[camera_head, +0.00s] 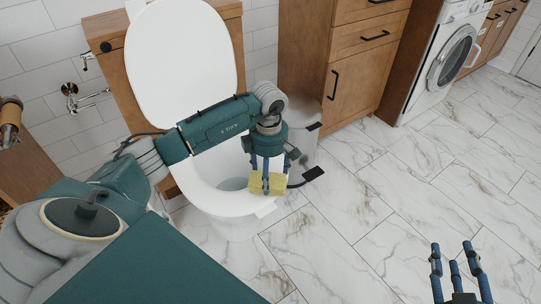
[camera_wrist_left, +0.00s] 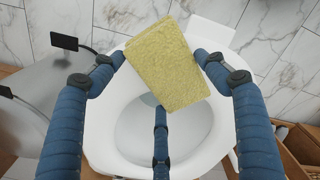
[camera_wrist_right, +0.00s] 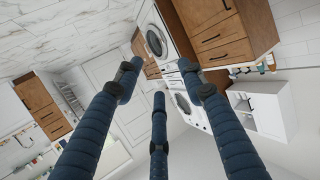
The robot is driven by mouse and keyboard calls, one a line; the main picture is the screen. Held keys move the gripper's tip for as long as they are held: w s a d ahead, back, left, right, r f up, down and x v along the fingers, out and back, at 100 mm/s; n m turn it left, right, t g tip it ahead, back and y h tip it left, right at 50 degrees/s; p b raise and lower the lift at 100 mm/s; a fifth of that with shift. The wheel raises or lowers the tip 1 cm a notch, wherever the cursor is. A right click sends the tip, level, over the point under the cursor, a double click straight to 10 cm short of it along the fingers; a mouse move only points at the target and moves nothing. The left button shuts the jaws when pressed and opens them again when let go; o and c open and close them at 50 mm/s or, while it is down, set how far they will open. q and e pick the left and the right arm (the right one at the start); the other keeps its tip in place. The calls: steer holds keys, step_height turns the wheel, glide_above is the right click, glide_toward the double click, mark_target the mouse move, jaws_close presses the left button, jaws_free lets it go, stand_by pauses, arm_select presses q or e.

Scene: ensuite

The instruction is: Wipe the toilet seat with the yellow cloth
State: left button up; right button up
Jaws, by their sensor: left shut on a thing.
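The toilet (camera_head: 215,205) stands at the middle left with its white lid (camera_head: 182,62) raised. The seat ring (camera_wrist_left: 110,130) shows around the bowl in the left wrist view. My left gripper (camera_head: 267,178) is over the front right of the seat and points down. It is shut on the yellow cloth (camera_head: 268,187), a folded block that lies between its blue fingers in the left wrist view (camera_wrist_left: 171,65). The cloth is at the seat's front rim; I cannot tell whether it touches. My right gripper (camera_head: 456,262) is open and empty above the floor at lower right.
A grey pedal bin (camera_head: 303,125) stands right beside the toilet. Behind it are a wooden drawer cabinet (camera_head: 365,60) and a washing machine (camera_head: 445,60). The marble floor (camera_head: 390,200) at right is clear.

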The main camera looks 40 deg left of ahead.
arm_select(q)
steer(key=shift+r+p, duration=0.3)
steer(key=shift+r, duration=0.75)
steer(key=shift+r+p, duration=0.35)
steer(key=shift+p, duration=0.15)
steer(key=shift+r+p, duration=0.3)
steer(key=shift+r, duration=0.1)
steer(key=shift+r+p, duration=0.4)
steer(key=shift+r, duration=0.15)
steer(key=shift+r+p, duration=0.9)
steer(key=shift+r, duration=0.3)
arm_select(e)
steer(key=s+d+f+g+h, duration=0.1)
steer(key=s+d+f+g, duration=0.3)
steer(key=s, duration=0.5)
steer(key=s+d+f+g+h, duration=0.1)
steer(key=s+d+f+g, duration=0.3)
steer(key=s+f, duration=0.5)
steer(key=shift+s+m+g+h, duration=0.4)
steer(key=shift+s+g, duration=0.1)
steer(key=shift+g, duration=0.8)
